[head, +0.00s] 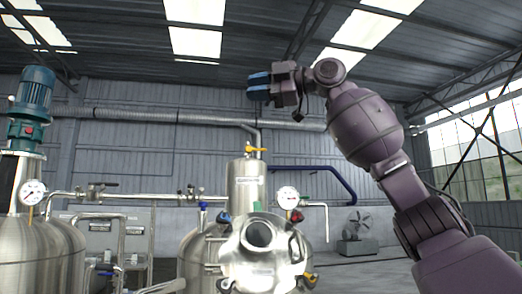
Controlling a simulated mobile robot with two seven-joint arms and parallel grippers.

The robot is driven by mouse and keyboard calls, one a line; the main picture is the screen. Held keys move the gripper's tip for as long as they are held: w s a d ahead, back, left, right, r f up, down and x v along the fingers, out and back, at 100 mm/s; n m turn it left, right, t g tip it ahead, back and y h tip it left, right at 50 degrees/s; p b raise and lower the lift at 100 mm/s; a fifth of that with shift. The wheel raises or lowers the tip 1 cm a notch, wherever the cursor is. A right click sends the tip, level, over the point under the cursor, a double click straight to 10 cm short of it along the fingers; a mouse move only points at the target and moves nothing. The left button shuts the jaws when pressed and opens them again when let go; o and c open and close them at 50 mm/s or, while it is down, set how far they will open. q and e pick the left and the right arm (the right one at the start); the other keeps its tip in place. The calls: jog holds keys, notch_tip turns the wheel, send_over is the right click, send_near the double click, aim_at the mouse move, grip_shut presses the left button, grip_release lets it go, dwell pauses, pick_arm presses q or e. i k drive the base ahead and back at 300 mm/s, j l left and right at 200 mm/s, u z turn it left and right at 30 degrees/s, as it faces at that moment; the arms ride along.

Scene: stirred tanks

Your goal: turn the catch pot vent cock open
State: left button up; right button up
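A steel catch pot (246,190), an upright cylinder with a small label, stands behind the middle tank. A cock with a yellow handle (256,149) sits on the pipe at its top; the handle looks roughly level. I take this to be the vent cock. My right gripper (258,87) is raised above and apart from the cock, its blue fingers pointing left. Nothing shows between the fingers, but whether they are open or shut is unclear at this angle. My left gripper is out of view.
A tank with a green motor (34,92) and a gauge (33,192) stands at left. The middle tank has a shiny top fitting (260,236) and another gauge (288,197). A blue pipe frame (318,170) stands behind. Air around my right gripper looks clear.

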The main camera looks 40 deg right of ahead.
aim_at(249, 148)
jog(key=i+l, duration=0.25)
jog(key=l, duration=0.2)
jog(key=i+l, duration=0.25)
jog(key=l, duration=0.15)
jog(key=i+l, duration=0.25)
jog(key=l, duration=0.2)
jog(key=i+l, duration=0.25)
jog(key=l, duration=0.15)
jog(key=i+l, duration=0.25)
jog(key=l, duration=0.2)
